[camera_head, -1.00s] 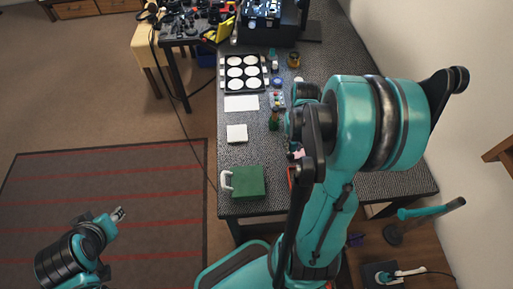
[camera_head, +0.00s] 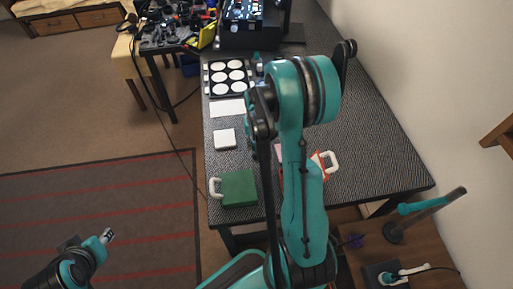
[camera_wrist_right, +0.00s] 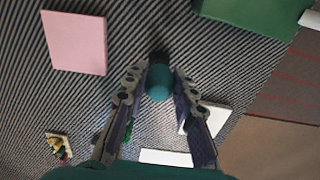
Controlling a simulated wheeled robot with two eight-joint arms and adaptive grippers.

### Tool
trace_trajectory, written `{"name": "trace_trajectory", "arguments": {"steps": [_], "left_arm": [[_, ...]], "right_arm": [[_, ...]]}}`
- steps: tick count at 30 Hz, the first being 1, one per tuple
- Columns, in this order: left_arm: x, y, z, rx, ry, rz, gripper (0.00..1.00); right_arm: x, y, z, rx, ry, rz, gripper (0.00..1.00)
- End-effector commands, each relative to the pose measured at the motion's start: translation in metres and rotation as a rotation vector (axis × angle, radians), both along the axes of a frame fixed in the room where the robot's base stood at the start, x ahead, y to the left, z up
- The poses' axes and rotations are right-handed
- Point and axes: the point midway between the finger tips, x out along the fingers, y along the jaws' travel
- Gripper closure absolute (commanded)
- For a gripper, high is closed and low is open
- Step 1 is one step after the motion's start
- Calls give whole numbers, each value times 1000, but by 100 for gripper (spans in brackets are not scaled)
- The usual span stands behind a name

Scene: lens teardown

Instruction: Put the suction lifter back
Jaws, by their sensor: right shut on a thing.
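In the right wrist view, my right gripper (camera_wrist_right: 162,70) is shut on a teal, round-ended thing that looks like the suction lifter (camera_wrist_right: 158,84). It stands between the two fingers over the dark striped mat. Its lower end and any cup are hidden or too dark to tell. In the head view, my right arm covers the middle of the bench and hides most of the gripper and the lifter. My left gripper (camera_head: 106,236) is low at the left, away from the bench, over the floor rug; its jaws are too small to read.
On the bench (camera_head: 375,150) are a green case (camera_head: 238,188), a white block (camera_head: 225,139), a white sheet (camera_head: 227,108) and a tray of white discs (camera_head: 209,80). A pink pad (camera_wrist_right: 75,42) lies near the right gripper.

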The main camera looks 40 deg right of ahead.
Motion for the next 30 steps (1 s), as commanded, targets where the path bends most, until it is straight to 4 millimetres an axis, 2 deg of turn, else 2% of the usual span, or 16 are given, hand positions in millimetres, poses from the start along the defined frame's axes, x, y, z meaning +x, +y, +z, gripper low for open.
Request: {"name": "trace_trajectory", "arguments": {"steps": [1, 12, 13, 15, 25, 30], "left_arm": [[0, 0, -3, 0, 0, 0, 64], [0, 0, -6, 0, 0, 0, 64], [0, 0, -5, 0, 0, 0, 64], [0, 0, -5, 0, 0, 0, 64], [0, 0, -2, 0, 0, 0, 64], [0, 0, 8, 0, 0, 0, 64]], "right_arm": [[0, 0, -5, 0, 0, 0, 99], [0, 0, -9, 0, 0, 0, 99], [0, 0, -7, 0, 0, 0, 66], [0, 0, -7, 0, 0, 0, 53], [0, 0, -4, 0, 0, 0, 53], [-1, 0, 19, 0, 0, 0, 53]]}}
